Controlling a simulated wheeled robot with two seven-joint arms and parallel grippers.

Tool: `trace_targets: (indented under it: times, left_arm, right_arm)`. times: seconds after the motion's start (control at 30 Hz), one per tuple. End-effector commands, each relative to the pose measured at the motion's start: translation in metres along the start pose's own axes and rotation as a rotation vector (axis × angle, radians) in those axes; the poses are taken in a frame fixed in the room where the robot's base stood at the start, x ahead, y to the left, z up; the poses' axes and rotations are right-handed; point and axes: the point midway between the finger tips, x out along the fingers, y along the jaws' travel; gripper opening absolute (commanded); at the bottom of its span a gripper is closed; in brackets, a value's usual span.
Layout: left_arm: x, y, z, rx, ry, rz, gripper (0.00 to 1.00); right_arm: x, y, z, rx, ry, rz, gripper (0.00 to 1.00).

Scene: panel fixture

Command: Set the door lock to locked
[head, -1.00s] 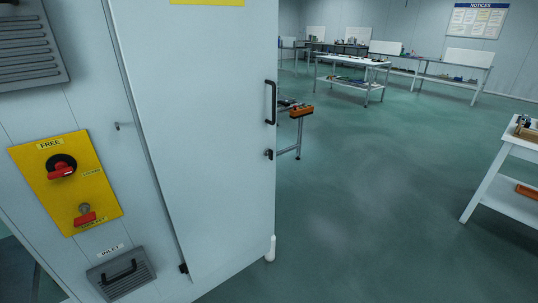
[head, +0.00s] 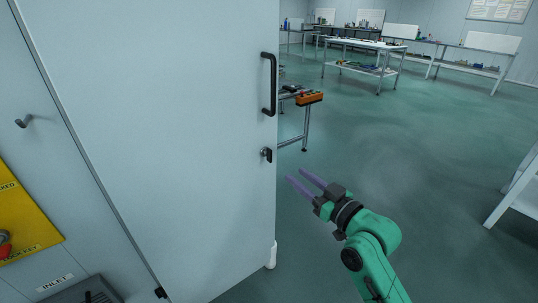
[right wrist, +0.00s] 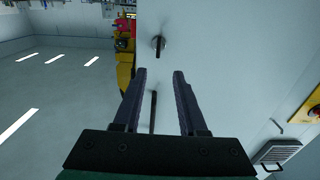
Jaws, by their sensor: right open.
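The white door (head: 170,130) stands open and fills the left and middle of the head view. Its lock (head: 266,154) is a small dark turn-piece near the free edge, below the black handle (head: 268,85). In the right wrist view the lock (right wrist: 158,45) is a round metal base with a dark lever, just beyond my fingertips. I cannot tell whether it is set to locked. My right gripper (head: 297,175) is open and empty, right of and slightly below the lock, apart from it. It also shows in the right wrist view (right wrist: 159,73). My left gripper is out of view.
A yellow panel (head: 25,222) with a red knob is at the left edge, above an inlet grille (head: 85,295). A bench with an orange box (head: 309,98) stands behind the door. White tables (head: 365,45) stand further back.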

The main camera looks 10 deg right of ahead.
Motion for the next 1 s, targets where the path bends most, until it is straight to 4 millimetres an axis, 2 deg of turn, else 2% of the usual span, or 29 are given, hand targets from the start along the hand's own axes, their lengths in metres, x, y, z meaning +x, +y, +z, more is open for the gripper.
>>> trace_targets:
  times: [0.2, 0.4, 0.53, 0.77, 0.8, 0.87, 0.9, 1.0]
  left_arm:
    - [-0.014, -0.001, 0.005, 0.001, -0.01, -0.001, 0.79]
    - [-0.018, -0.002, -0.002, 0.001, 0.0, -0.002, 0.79]
    - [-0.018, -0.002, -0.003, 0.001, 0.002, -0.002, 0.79]
    - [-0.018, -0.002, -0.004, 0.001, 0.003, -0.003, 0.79]
    - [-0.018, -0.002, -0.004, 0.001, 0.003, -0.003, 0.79]
    - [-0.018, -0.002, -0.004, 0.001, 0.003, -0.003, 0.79]
    - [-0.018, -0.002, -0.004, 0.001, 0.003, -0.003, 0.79]
    - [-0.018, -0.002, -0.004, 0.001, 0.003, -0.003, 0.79]
  right_arm:
    - [0.061, 0.001, -0.005, 0.003, 0.004, 0.001, 0.41]
    - [0.104, 0.001, -0.002, 0.002, 0.001, 0.002, 0.41]
    - [0.115, 0.001, 0.0, 0.0, -0.001, 0.002, 0.41]
    - [0.116, 0.001, 0.001, 0.0, -0.001, 0.002, 0.41]
    - [0.116, 0.001, 0.001, 0.0, -0.001, 0.002, 0.26]
    - [0.116, 0.001, 0.001, 0.0, -0.001, 0.002, 0.03]
    - [0.116, 0.001, 0.001, 0.0, -0.001, 0.003, 0.0]
    - [0.116, 0.001, 0.001, 0.0, -0.001, 0.003, 0.0]
